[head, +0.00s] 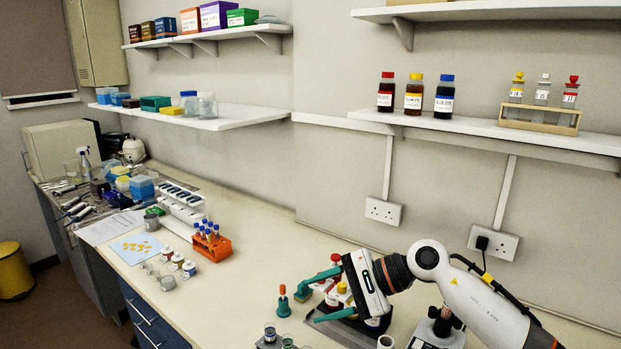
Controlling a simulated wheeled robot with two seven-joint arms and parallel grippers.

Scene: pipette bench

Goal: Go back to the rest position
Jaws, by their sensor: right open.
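My right arm comes in from the right over the front of the bench. My right gripper (308,304) points left with its two teal fingers apart and nothing seen between them. It is over or beside a dark rack (340,332) with red-capped and yellow-capped bottles, partly hidden behind the fingers and gripper body. A small teal item with an orange-red top (283,302) stands upright just left of the fingertips, apart from them. My left gripper is not in view.
Small dark vials (270,333) stand at the front edge. An orange tube rack (212,246) and small jars (177,262) stand further left. A wall shelf (490,128) holds bottles above. The bench between the orange rack and gripper is clear.

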